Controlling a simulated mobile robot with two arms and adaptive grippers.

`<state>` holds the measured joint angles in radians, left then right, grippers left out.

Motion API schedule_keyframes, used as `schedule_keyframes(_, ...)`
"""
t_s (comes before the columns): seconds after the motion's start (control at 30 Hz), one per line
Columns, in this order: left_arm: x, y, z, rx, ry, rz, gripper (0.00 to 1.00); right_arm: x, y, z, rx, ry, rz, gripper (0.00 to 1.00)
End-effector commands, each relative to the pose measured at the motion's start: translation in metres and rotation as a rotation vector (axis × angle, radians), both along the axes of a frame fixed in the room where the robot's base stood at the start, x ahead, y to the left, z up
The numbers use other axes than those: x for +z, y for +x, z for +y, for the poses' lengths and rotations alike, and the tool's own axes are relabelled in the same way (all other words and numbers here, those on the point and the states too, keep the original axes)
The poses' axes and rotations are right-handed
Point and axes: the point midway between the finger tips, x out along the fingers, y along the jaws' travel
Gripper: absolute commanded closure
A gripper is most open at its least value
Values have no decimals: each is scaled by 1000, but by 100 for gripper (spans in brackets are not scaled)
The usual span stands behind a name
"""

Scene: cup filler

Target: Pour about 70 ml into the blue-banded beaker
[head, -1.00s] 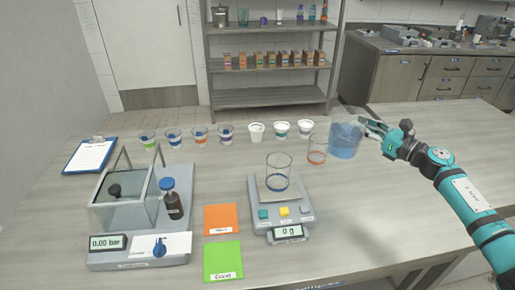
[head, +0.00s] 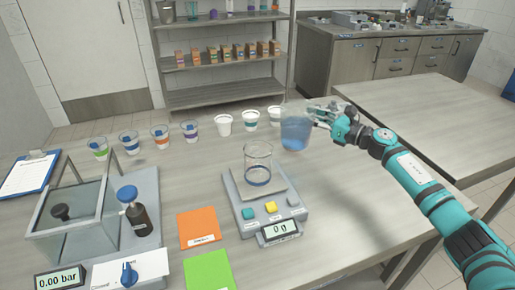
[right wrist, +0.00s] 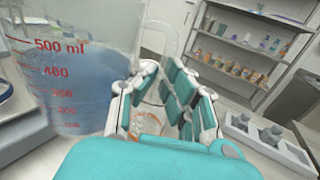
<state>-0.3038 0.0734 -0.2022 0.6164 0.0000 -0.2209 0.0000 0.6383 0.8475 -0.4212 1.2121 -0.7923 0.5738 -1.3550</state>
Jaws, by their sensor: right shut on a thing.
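The blue-banded beaker (head: 258,164) is clear glass and looks empty. It stands upright on the pan of a scale (head: 245,215), whose display reads 0 g. My right gripper (head: 328,116) is shut on a clear jug (head: 296,128) of blue liquid, gripping it from its right side. The jug is roughly upright, behind and to the right of the beaker and apart from it. In the right wrist view the jug (right wrist: 85,60) shows red marks up to 500 ml; the exact level is hard to read. My left gripper is not in view.
A row of small banded cups (head: 160,133) stands behind the scale. Orange (head: 198,228) and green (head: 210,270) cards lie left of the scale. A glass-sided device (head: 75,220) and a dark bottle (head: 138,215) stand further left. The table right of the scale is clear.

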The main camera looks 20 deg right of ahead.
Motion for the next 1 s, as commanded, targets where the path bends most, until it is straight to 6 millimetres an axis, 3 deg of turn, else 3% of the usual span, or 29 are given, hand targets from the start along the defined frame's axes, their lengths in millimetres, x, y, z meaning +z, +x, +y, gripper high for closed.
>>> schedule_keyframes(0.03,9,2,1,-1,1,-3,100,11,3,3,1,8,-5,100)
schedule_keyframes(0.2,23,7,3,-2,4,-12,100,21,14,9,-1,5,-2,100)
schedule_keyframes(0.63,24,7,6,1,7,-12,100,21,14,13,-6,-15,-12,100)
schedule_keyframes(1.0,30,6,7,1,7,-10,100,41,9,19,-14,-147,-110,100)
